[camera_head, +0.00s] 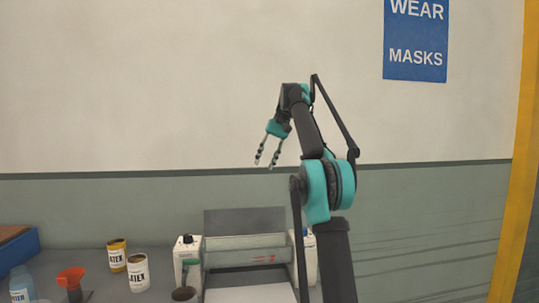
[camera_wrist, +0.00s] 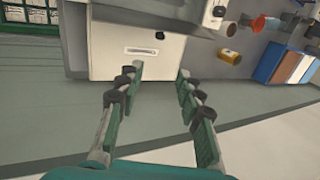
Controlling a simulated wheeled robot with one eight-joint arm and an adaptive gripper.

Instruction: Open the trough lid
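A white machine (camera_head: 188,250) stands on the table at the bottom of the head view, with a white housing on each side. Between the housings are a grey panel (camera_head: 244,220), a pale greenish section with small red marks, and a white flat surface (camera_head: 250,294). I cannot tell which part is the trough lid. The wrist view shows a white panel (camera_wrist: 112,48) with a narrow slot-like mark, beyond the fingertips. My gripper (camera_head: 263,165) is high above the machine, pointing down, open and empty. Its spread fingers also show in the wrist view (camera_wrist: 158,72).
Left of the machine are two labelled cans (camera_head: 138,273) (camera_head: 117,255), an orange funnel (camera_head: 71,278), a clear bottle (camera_head: 22,285) and a blue-sided box (camera_head: 20,248). A dark open cup (camera_head: 184,294) stands near the machine's left housing. The air around my gripper is clear.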

